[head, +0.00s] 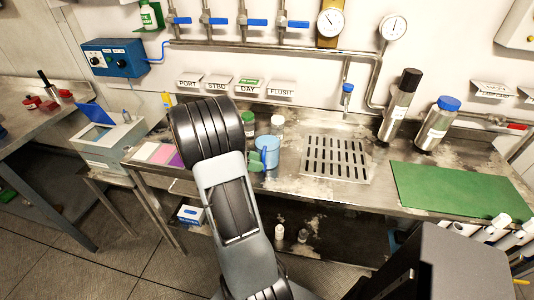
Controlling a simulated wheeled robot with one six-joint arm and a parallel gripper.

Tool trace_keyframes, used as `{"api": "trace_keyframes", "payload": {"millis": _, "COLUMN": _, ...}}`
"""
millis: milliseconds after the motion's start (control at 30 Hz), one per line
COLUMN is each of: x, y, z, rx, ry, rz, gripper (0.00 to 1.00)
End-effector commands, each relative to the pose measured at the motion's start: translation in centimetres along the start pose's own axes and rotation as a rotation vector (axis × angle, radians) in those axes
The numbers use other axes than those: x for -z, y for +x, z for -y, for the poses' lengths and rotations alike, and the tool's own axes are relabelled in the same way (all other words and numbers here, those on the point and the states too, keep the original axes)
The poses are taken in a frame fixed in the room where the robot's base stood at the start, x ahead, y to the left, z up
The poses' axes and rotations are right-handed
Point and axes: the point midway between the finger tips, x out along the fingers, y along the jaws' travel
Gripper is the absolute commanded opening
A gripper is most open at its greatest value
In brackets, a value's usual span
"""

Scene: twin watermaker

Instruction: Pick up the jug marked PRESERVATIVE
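No jug with a readable PRESERVATIVE marking shows. A white bottle with a green label (148,17) stands on a small green wall shelf at the upper left; its lettering is too small to read. On the steel bench, a steel bottle with a blue cap (437,124) and a taller steel cylinder with a black top (400,105) stand at the right; their labels are unreadable. My grey and black arm rises across the middle and hides part of the bench. My gripper's fingers cannot be seen.
A slotted drain plate (336,158) and green mat (450,190) lie on the bench (385,170). A light blue cup (267,150) and small jars stand beside my arm. Blue-handled valves (213,20) and gauges line the wall. A white-grey box (105,140) stands left. Floor is open at lower left.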

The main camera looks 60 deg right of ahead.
Motion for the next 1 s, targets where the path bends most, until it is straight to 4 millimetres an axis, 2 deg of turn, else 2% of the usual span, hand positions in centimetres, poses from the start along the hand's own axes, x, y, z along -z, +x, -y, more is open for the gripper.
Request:
{"api": "trace_keyframes", "payload": {"millis": 200, "x": 0.0, "y": 2.2, "z": 0.1, "rx": 0.002, "ry": 0.001, "rz": 0.001, "gripper": 0.25}}
{"api": "trace_keyframes", "payload": {"millis": 500, "x": 0.0, "y": 2.4, "z": 0.0, "rx": 0.000, "ry": 0.001, "rz": -0.001, "gripper": 0.25}}
{"api": "trace_keyframes", "payload": {"millis": 767, "x": 0.0, "y": 2.4, "z": 0.0, "rx": 0.000, "ry": 0.001, "rz": 0.000, "gripper": 0.00}}
{"api": "trace_keyframes", "payload": {"millis": 1000, "x": 0.0, "y": 2.4, "z": 0.0, "rx": 0.000, "ry": 0.001, "rz": 0.000, "gripper": 0.00}}
